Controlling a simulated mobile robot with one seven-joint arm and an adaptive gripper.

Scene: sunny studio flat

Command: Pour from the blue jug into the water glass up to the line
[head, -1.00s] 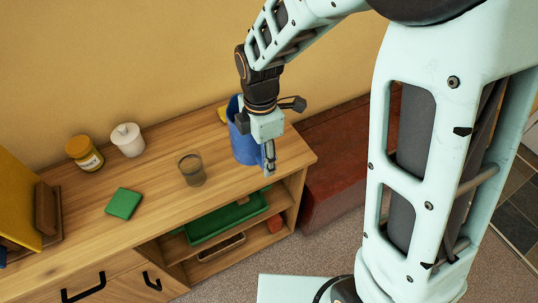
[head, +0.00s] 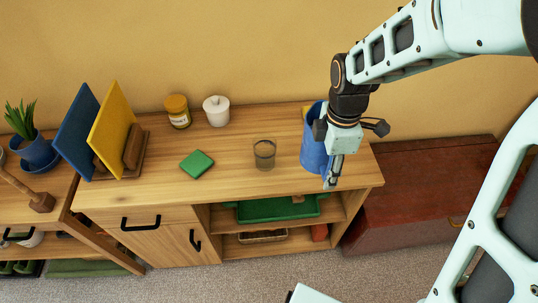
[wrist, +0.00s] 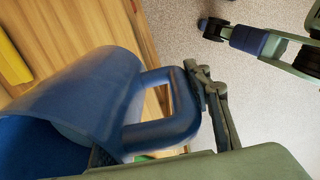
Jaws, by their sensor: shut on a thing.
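The blue jug (head: 312,146) stands upright at the right end of the wooden sideboard top. My gripper (head: 332,178) is at the jug's right side, in front of its handle in the head view. In the wrist view the jug (wrist: 75,100) fills the left, and my gripper (wrist: 215,105) is shut on its handle (wrist: 185,115). The water glass (head: 264,155) stands left of the jug, apart from it; it is clear and looks greyish. I cannot make out a line on it or its fill level. The jug's contents are hidden.
A green cloth-like square (head: 197,164) lies left of the glass. A yellow-lidded jar (head: 178,112) and a white lidded pot (head: 217,111) stand behind. A board rack (head: 132,160) stands further left. A green tray (head: 275,210) is on the shelf below. A red-brown chest (head: 425,190) is at the right.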

